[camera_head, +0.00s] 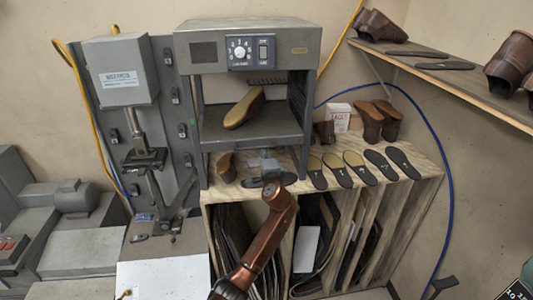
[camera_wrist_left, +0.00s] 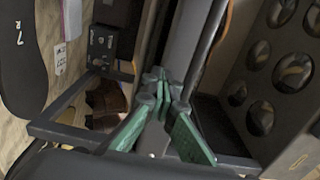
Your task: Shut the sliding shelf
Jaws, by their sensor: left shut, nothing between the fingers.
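The sliding shelf (camera_head: 285,126) is a grey plate inside the open grey machine frame (camera_head: 296,88), below the control box. A tan shoe with a light sole (camera_head: 244,108) lies on it. How far the shelf sticks out is hard to tell. My left gripper (camera_head: 269,163) is just below the shelf's front edge, over the bench top; its fingers are mostly hidden by my wrist in the head view. In the left wrist view its green-padded fingers (camera_wrist_left: 163,98) are shut and empty, pointing toward dark metal bars. Contact with the shelf cannot be seen. My right gripper is out of view.
The control box (camera_head: 250,52) with a dial caps the frame. Several soles (camera_head: 360,167) and brown boots (camera_head: 380,121) stand on the wooden bench (camera_head: 416,177) to the right. A grey press (camera_head: 122,72) stands at left. A wall shelf (camera_head: 450,82) juts out at upper right.

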